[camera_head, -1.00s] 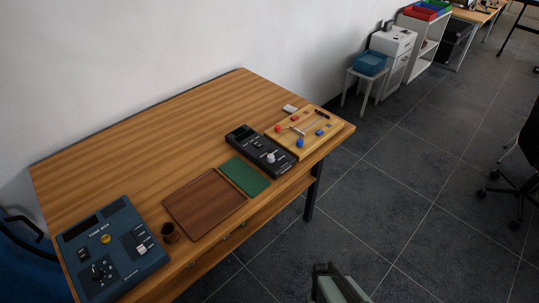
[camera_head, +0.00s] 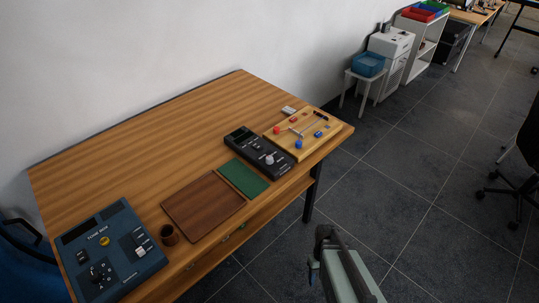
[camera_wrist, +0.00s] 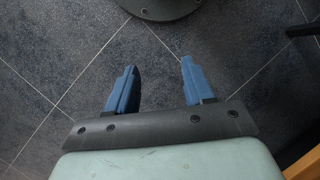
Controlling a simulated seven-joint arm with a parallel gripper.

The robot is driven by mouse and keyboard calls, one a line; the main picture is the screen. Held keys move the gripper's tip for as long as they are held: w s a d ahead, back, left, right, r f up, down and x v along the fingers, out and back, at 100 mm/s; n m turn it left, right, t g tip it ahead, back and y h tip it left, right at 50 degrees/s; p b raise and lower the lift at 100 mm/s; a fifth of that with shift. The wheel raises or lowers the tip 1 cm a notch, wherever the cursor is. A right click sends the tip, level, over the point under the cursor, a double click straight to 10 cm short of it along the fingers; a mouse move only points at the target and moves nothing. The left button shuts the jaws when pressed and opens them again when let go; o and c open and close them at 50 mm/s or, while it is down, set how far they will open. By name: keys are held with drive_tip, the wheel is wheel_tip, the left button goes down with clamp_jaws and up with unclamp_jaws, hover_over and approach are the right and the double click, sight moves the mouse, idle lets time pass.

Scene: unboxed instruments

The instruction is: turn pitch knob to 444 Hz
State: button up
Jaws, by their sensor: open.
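A black instrument (camera_head: 252,149) with a dark display and a pale knob (camera_head: 270,158) lies near the front edge of the table. A blue box (camera_head: 106,250), marked what looks like "TONE BOX", lies at the table's left end with a black dial (camera_head: 101,273) and a white-topped control (camera_head: 141,250). I cannot read which knob is for pitch, nor any Hz value. My gripper (camera_wrist: 157,70) is open and empty in the wrist view, its blue fingers over bare floor. In the head view my arm is off the table's front side, away from both instruments.
On the wooden table (camera_head: 130,150) are a brown tray (camera_head: 203,206), a green mat (camera_head: 243,178), a small brown cup (camera_head: 170,235) and a wooden board (camera_head: 301,133) with coloured parts. The back of the table is clear. An office chair stands at far right.

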drive_tip(key=w+d+r+n+t, duration=0.2)
drive_tip(key=w+d+r+n, duration=0.1)
drive_tip(key=w+r, duration=1)
drive_tip(key=w+d+r+n+t, duration=0.2)
drive_tip(key=w+d+r+n, duration=0.1)
drive_tip(key=w+r, duration=1.05)
wheel_tip(320, 180, up, 26)
drive_tip(key=r+n, duration=0.1)
drive_tip(key=n, duration=1.3)
hover_over(269, 158)
drive_tip(key=shift+t, duration=0.4)
wheel_tip(269, 158, down, 14)
drive_tip(key=shift+w+f, duration=0.1)
clamp_jaws()
